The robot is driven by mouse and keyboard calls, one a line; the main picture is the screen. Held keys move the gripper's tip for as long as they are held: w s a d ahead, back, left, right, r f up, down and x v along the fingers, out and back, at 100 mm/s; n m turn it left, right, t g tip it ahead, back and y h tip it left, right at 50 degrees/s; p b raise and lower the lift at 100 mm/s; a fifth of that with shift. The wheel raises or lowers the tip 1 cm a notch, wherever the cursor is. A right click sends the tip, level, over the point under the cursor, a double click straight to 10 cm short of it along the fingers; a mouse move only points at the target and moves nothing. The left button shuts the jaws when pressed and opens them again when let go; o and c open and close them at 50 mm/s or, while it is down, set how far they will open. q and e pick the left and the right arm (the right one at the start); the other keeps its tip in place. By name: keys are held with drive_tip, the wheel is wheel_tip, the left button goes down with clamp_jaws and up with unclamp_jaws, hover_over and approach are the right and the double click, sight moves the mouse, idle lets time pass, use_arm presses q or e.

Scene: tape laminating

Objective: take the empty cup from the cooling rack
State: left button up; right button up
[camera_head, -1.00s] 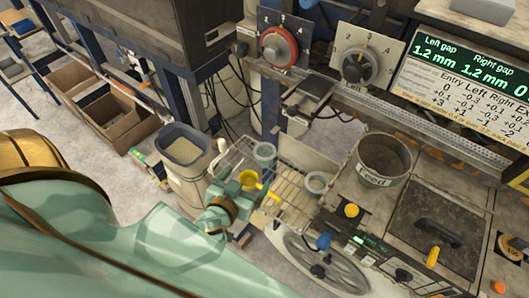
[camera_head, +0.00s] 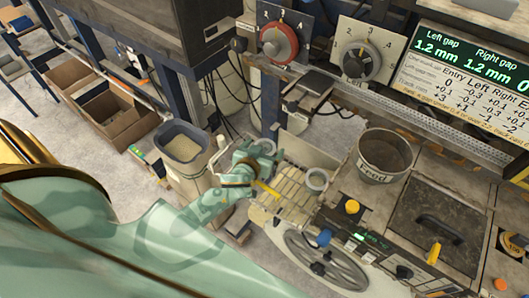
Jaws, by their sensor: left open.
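The cooling rack (camera_head: 293,208) is a pale wire grid near the middle of the view. A small grey cup (camera_head: 316,181) stands upright on its right side. Another small grey cup (camera_head: 265,146) is at the rack's far left, mostly hidden by my left gripper (camera_head: 263,160). The green left gripper is open, with its fingers at this far-left cup; I cannot tell whether they touch it. The insides of both cups are too small to judge. My right gripper is out of view.
A metal bucket marked Feed (camera_head: 384,157) stands right of the rack. A bin with pale contents (camera_head: 183,150) stands to the left. A spoked handwheel (camera_head: 325,264) and a yellow knob (camera_head: 352,207) are close on the near right side.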

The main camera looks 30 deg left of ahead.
use_arm(q)
drive_tip(key=shift+w+a+f, duration=0.1)
drive_tip(key=shift+w+f, duration=0.15)
drive_tip(key=shift+w, duration=0.25)
drive_tip(key=shift+s, duration=0.1)
drive_tip(key=shift+c, duration=0.7)
drive_tip(key=c, duration=0.9)
drive_tip(key=shift+r, duration=0.2)
drive_tip(key=shift+c, duration=0.2)
